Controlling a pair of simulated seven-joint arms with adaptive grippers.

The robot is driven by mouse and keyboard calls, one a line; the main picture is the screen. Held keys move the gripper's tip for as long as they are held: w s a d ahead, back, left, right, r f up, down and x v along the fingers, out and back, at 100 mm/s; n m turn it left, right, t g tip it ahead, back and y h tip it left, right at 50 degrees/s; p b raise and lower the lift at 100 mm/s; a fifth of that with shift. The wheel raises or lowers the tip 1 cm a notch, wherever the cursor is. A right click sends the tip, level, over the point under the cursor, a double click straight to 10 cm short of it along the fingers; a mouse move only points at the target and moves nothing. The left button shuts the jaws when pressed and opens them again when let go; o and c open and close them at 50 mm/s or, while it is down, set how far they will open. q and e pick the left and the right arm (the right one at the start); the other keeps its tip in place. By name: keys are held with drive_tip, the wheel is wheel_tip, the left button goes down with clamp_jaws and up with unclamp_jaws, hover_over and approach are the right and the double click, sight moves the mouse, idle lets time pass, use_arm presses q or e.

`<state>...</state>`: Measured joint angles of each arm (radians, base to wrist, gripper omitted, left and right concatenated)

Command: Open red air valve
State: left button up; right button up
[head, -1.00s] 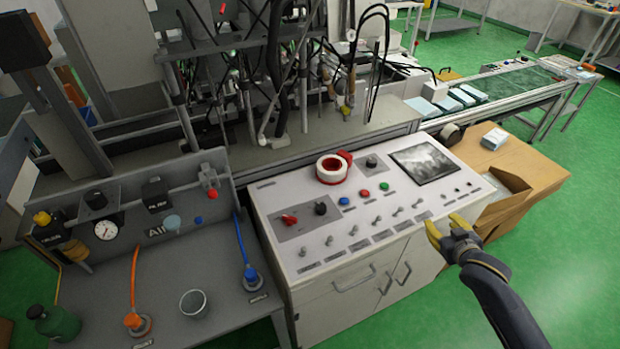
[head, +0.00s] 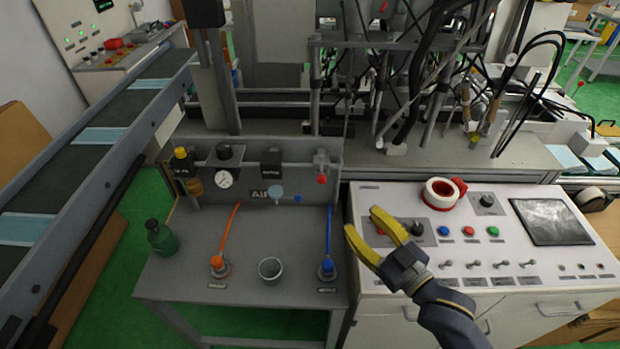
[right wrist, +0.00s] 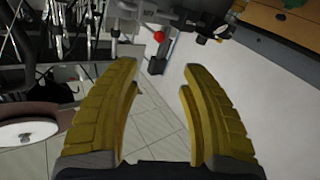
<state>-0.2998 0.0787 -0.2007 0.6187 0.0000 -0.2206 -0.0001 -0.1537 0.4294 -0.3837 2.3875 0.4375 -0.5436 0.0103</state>
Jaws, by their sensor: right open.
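The red air valve knob (head: 321,179) sits on a grey fitting at the right end of the air station's back panel. In the right wrist view the small red ball (right wrist: 158,36) looks like this knob, beyond and between the fingertips. My right gripper (head: 362,222), with yellow fingers, is open and empty. In the head view it appears to the right of and nearer than the knob, over the left part of the white control panel (head: 460,285). It is apart from the knob. My left gripper is not in view.
The air station's grey table (head: 190,290) holds a green bottle (head: 161,237), a cup (head: 270,268), and orange (head: 228,235) and blue (head: 329,240) hoses. A tape roll (head: 440,193) lies on the control panel. A conveyor (head: 90,150) runs along the left.

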sight(324, 181)
drive_tip(key=x, duration=1.6)
drive_tip(key=shift+w+a, duration=0.15)
drive_tip(key=shift+w, duration=0.2)
drive_tip(key=shift+o, duration=0.2)
clamp_jaws()
